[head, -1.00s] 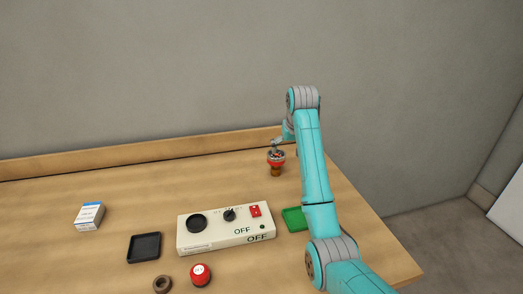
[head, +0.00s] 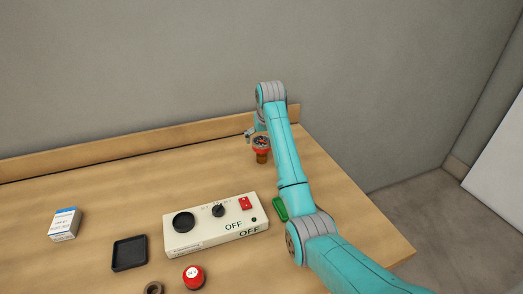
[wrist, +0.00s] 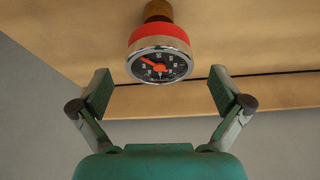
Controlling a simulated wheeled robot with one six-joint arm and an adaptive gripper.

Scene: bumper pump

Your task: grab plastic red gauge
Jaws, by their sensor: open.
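A gauge (head: 261,146) with a red body, a black dial and a brown fitting stands upright at the back right of the table. In the wrist view, the gauge (wrist: 160,38) shows a chrome rim, white numerals and an orange-red needle. My gripper (wrist: 160,88) is open and empty, with its two fingers spread to either side of the dial's line and apart from the gauge. In the head view, my gripper (head: 250,133) is small beside and slightly above the gauge, partly hidden by my arm.
A black tray (head: 129,253), a red round item with a white top (head: 194,277), a brown ring (head: 153,289) and a small box (head: 65,224) lie nearer. A wooden ledge (head: 130,147) runs behind.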

